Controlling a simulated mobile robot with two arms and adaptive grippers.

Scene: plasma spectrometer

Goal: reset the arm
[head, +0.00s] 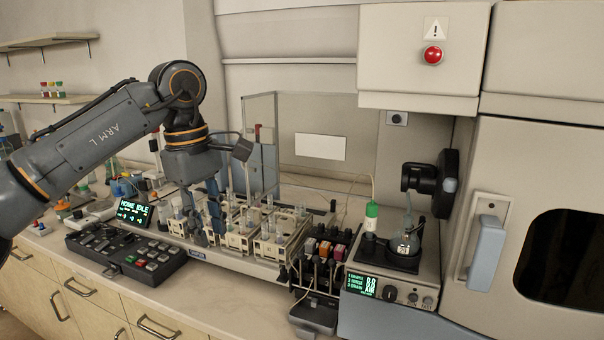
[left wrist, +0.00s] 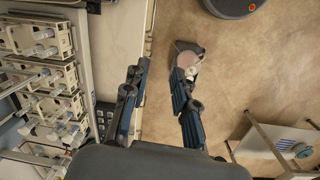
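My left arm, marked "ARM L", comes in from the left in the head view. Its gripper (head: 206,212) points down in front of the left part of the sample racks. In the left wrist view the two dark fingers (left wrist: 156,85) stand apart with nothing held between them. Whether a finger touches a rack cannot be told. A black keypad (head: 128,252) lies on the bench to the left of the gripper. A small screen (head: 131,210) behind it shows green text that seems to read "HOME IDLE". My right gripper is not in view.
The white racks (head: 240,243) hold several tubes; they also show in the left wrist view (left wrist: 50,78). A clear upright panel (head: 261,140) stands behind them. An instrument (head: 390,290) with a lit display stands to the right. The front bench strip (head: 215,300) is clear.

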